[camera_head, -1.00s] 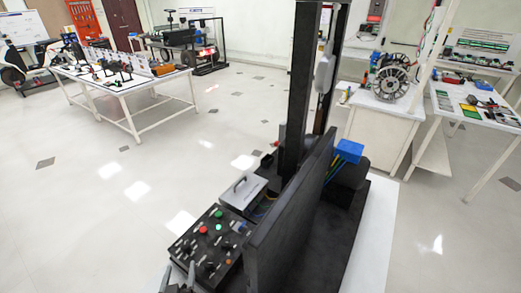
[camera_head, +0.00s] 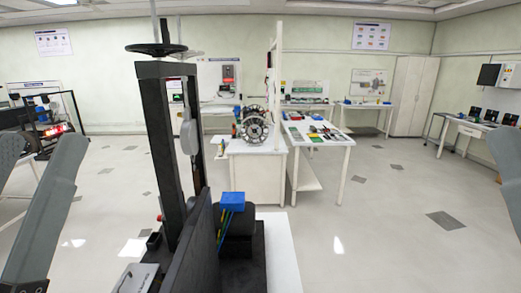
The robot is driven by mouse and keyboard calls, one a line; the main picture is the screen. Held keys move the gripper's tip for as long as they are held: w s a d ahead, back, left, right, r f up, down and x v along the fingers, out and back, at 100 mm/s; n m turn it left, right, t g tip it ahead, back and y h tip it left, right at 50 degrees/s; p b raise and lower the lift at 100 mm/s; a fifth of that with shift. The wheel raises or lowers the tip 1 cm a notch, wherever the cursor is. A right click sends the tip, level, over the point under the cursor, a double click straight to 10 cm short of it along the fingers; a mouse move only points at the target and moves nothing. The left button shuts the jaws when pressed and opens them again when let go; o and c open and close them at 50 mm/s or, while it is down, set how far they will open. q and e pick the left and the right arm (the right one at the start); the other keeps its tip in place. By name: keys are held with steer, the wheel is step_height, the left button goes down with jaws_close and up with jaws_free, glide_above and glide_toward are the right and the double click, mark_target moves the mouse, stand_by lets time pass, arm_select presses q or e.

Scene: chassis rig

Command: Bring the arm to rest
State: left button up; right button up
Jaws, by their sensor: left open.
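My left gripper (camera_head: 46,145) is at the left edge of the head view, large and close to the camera. Its two grey fingers point upward and stand apart, with nothing between them; the outer finger is cut by the frame edge. A grey part of my right arm (camera_head: 507,160) shows at the right edge, cut off, and its jaws cannot be made out. The black chassis rig (camera_head: 160,150) stands upright ahead, between the two arms and apart from them in the picture. Its control panel is out of view; only part of the silver box (camera_head: 138,279) shows at the bottom.
A blue block (camera_head: 233,200) with coloured wires sits on the rig's right side. A white cabinet (camera_head: 256,180) with a wheel-like motor (camera_head: 256,127) and a white bench (camera_head: 342,150) stand behind. The floor at right is clear.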

arm_select(q)
step_height(320, 180, up, 30)
steer(key=h+p, duration=0.1)
steer(key=p, duration=2.8)
arm_select(e)
step_height(320, 180, up, 29)
arm_select(q)
step_height(320, 180, down, 41)
steer(key=s+b, duration=0.1)
steer(key=b, duration=4)
steer(key=shift+d+f+m+b, duration=0.2)
steer(key=shift+d+m+b, duration=0.05)
steer(key=shift+m+b, duration=0.05)
arm_select(e)
step_height(320, 180, down, 42)
steer(key=shift+r, duration=0.25)
